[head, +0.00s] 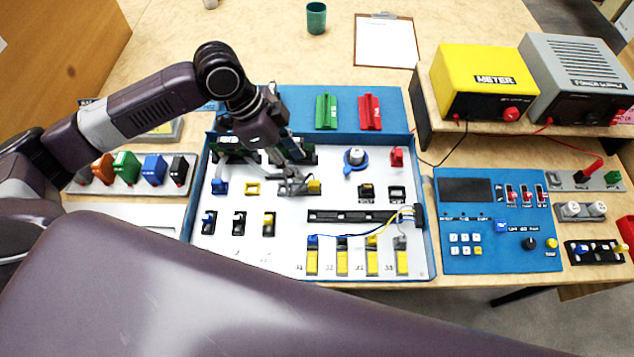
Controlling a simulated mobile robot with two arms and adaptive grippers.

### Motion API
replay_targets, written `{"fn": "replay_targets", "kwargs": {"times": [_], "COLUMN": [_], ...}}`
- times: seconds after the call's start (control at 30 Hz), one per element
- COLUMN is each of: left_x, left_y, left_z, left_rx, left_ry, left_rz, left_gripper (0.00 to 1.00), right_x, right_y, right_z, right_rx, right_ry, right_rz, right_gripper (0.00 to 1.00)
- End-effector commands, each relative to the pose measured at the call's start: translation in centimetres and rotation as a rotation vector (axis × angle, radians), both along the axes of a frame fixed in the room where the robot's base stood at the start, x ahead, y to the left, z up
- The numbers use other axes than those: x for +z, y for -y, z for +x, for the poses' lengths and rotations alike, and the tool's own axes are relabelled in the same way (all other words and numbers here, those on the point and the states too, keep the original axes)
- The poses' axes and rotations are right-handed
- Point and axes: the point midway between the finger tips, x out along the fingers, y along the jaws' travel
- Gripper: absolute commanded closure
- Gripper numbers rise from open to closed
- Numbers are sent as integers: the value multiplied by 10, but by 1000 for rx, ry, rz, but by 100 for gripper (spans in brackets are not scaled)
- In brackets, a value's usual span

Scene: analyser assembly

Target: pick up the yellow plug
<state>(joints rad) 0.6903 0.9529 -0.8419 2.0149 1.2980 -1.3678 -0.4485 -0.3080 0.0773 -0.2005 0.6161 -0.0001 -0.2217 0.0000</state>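My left gripper (296,186) reaches down from the upper left to the middle of the white panel (290,222). Its fingertips are small and partly hidden, and I cannot tell how far apart they are. A small yellow block (314,187) is right beside the fingertips; I cannot tell whether they touch it. Another yellow piece (253,188), with a pale middle, sits on the panel to the left. A yellow plug end (372,240) on a yellow wire is above one of several yellow sockets (372,262) at the panel's lower right. My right gripper is not in view.
A blue rim (432,250) surrounds the panel. A blue control panel (500,255), a yellow meter (480,85) and a grey power supply (575,80) stand to the right. Colored switches (125,167) are at left.

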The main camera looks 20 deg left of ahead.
Motion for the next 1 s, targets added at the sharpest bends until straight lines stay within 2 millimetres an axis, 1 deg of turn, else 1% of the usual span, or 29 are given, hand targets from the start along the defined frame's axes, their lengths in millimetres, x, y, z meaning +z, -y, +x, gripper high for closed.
{"fn": "replay_targets", "kwargs": {"times": [0.03, 0.07, 0.27, 0.37, 0.5, 0.63, 0.73, 0.93, 1.0], "left_x": [-7, -9, -26, -36, -54, -70, -75, -75, -75], "left_y": [1, 1, 10, 16, 28, 32, 34, 33, 33], "left_z": [0, 0, 2, 2, 3, 5, 5, 5, 5], "left_rx": [0, 0, 0, -1, -2, 0, -1, -1, -1], "left_ry": [0, -1, -2, -3, -4, -2, 0, 0, 0], "left_rz": [0, 0, -1, -1, -1, -1, 1, 1, 1], "left_gripper": [67, 67, 67, 67, 67, 67, 67, 67, 74], "right_x": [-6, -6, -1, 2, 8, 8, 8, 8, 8], "right_y": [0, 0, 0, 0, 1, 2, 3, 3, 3], "right_z": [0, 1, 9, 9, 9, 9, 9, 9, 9], "right_rx": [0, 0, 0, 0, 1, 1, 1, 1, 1], "right_ry": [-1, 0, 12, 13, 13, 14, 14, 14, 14], "right_rz": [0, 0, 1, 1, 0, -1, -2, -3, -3], "right_gripper": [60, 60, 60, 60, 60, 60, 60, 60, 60]}}
